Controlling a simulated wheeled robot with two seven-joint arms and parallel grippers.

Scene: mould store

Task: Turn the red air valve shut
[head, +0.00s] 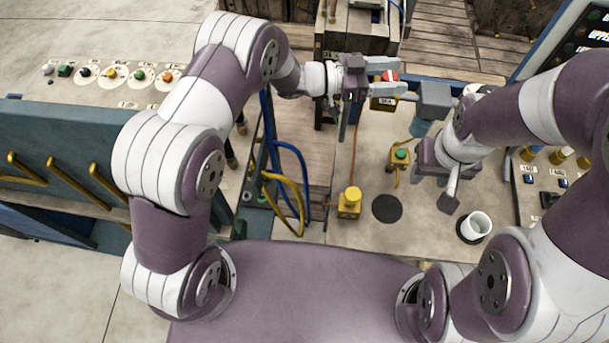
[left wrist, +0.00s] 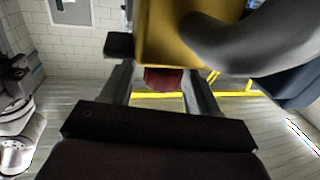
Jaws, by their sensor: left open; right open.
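The red air valve (head: 390,76) shows as a red and white knob above a yellow labelled block (head: 383,104) at the back of the bench. My left gripper (head: 392,77) is open, with one finger on each side of the knob. In the left wrist view the dark red knob (left wrist: 164,79) sits between the spread fingertips, below a yellow body (left wrist: 170,35). A gap shows beside the knob there; I cannot tell whether either finger touches it. My right gripper (head: 447,195) is open and empty, low over the right of the bench; its fingers are partly hidden.
A grey block (head: 435,96) stands just right of my left fingertips. On the bench are a yellow button box (head: 349,203), a green button (head: 401,154), a black disc (head: 387,208) and a white mug (head: 476,225). Blue and yellow hoses (head: 296,190) hang left of the bench.

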